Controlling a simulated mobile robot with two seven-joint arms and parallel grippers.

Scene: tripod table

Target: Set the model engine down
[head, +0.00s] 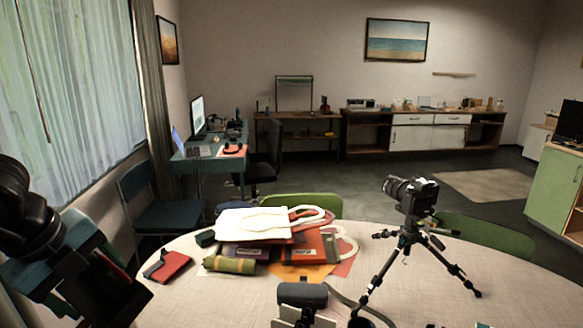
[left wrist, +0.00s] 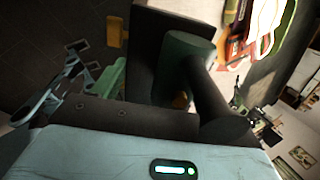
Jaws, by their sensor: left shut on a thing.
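My left gripper (head: 108,284) is at the lower left of the head view, beside the left edge of the round table (head: 205,296). It is shut on the model engine, whose dark green rounded body (left wrist: 186,48) shows between the dark fingers in the left wrist view. The fingers hide much of the engine. In the head view the engine is too dark to make out clearly against the gripper.
A camera on a tripod (head: 412,197) stands at the table's right. A pile of pouches and bags (head: 268,228) lies at the back middle. A red notebook (head: 168,266) lies at the left edge, and a dark grey padded item (head: 302,294) at the front. The front left tabletop is clear.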

